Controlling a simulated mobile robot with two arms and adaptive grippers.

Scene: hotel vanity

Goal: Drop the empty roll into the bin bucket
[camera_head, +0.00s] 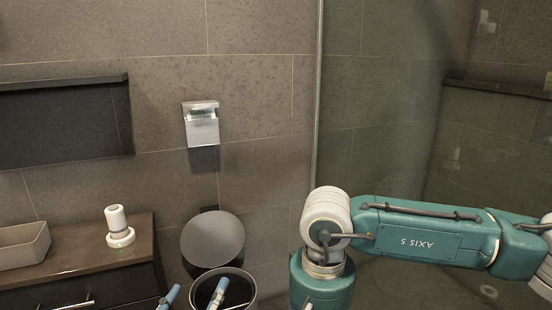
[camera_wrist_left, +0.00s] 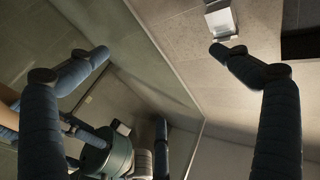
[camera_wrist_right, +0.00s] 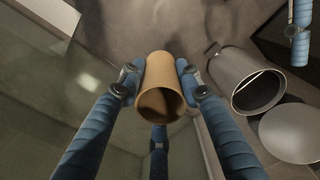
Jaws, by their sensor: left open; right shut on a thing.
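The empty roll is a brown cardboard tube (camera_wrist_right: 159,70), held between the blue fingers of my right gripper (camera_wrist_right: 158,76), which is shut on it. Its open end faces the camera. The bin bucket (camera_wrist_right: 237,68) is grey, open and dark inside, to the right of the roll in the right wrist view and apart from it. It also shows at the bottom of the head view (camera_head: 251,290). My left gripper (camera_wrist_left: 160,58) is open and empty. Its blue fingertips (camera_head: 195,294) show near the bucket in the head view. My right gripper is outside the head view.
The round bin lid (camera_head: 212,240) stands open behind the bucket. A wall holder (camera_head: 201,125) hangs above. A vanity counter (camera_head: 75,259) with a tray (camera_head: 24,246) and a white roll on a stand (camera_head: 118,228) is at left. A glass panel (camera_head: 345,110) is at right.

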